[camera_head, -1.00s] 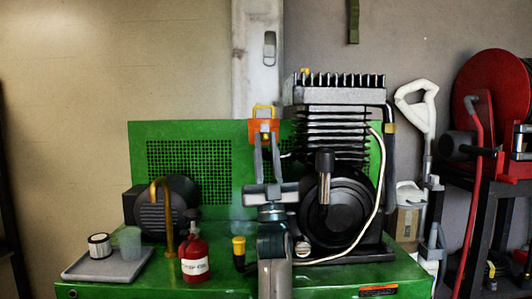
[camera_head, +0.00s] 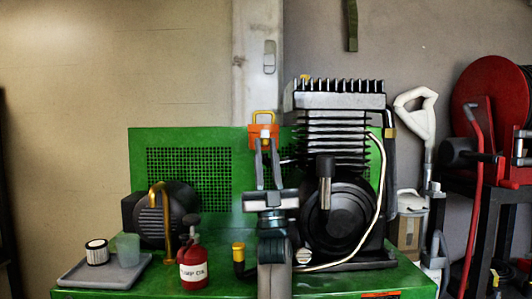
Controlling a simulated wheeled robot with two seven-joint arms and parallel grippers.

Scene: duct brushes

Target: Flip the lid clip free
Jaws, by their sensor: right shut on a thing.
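An orange clip piece (camera_head: 264,130) with a yellow wire loop (camera_head: 264,115) on top stands upright in front of the green panel's upper edge, left of the black finned compressor. My right gripper (camera_head: 266,143) reaches up to it from below, and its two grey fingers are shut on the orange clip. A small pale part shows between the fingertips. The fingers cover the lower part of the clip, and I cannot tell what it is fixed to. My left gripper is not in view.
The compressor (camera_head: 337,97) and its flywheel stand close right of my gripper. A red oil bottle (camera_head: 193,264), a bent brass pipe (camera_head: 165,215) and a grey tray (camera_head: 103,271) are lower left on the green bench. A red reel (camera_head: 485,105) is far right.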

